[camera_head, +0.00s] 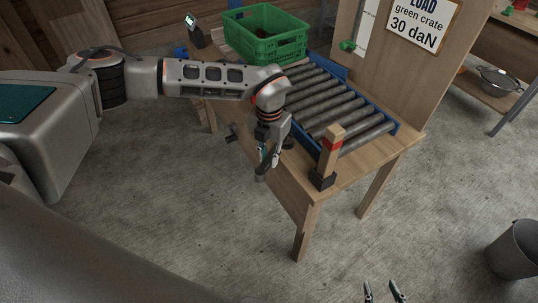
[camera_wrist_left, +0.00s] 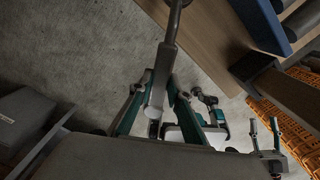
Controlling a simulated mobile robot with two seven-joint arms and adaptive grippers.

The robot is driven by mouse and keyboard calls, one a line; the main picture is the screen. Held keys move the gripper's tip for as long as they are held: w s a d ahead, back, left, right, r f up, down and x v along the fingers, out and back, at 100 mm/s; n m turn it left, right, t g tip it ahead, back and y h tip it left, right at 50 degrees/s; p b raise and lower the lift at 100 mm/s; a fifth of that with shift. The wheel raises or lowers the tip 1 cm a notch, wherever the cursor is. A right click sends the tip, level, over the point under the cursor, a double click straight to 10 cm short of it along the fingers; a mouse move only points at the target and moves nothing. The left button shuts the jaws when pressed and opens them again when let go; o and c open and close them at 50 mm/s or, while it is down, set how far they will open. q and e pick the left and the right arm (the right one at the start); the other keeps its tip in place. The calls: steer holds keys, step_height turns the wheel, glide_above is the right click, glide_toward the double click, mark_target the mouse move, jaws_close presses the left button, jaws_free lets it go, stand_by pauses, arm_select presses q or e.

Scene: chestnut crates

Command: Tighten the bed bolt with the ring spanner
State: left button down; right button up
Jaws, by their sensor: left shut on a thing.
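My left gripper (camera_head: 268,158) is in front of the long side of the wooden bench (camera_head: 345,185), pointing down. It is shut on a grey metal ring spanner, whose shank (camera_wrist_left: 166,62) runs up between the teal fingers in the left wrist view (camera_wrist_left: 155,108). The spanner's far end is cut off by the top of that view. The bed bolt cannot be made out for certain. A dark fitting (camera_head: 231,131) sticks out from the bench side, left of the gripper. My right gripper (camera_head: 384,293) is low in the head view, empty, with its fingertips apart.
The roller bed (camera_head: 335,104) has blue side rails, with a green crate (camera_head: 263,50) at its far end. A wooden post (camera_head: 330,153) with a red band stands at the near end. A grey bin (camera_head: 514,250) stands at right. Concrete floor before the bench is clear.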

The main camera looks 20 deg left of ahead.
arm_select(q)
steer(key=shift+f, duration=1.05)
steer(key=shift+w+a+m, duration=0.2)
steer(key=shift+a+m, duration=0.4)
steer(key=shift+a, duration=0.05)
steer(key=shift+w+a+m, duration=0.15)
steer(key=shift+a+m, duration=0.45)
steer(key=shift+a, duration=0.1)
steer(key=shift+w+a+r+m, duration=0.15)
steer(key=shift+w+a+m, duration=0.2)
steer(key=shift+a+m, duration=0.35)
steer(key=shift+d+r, duration=0.1)
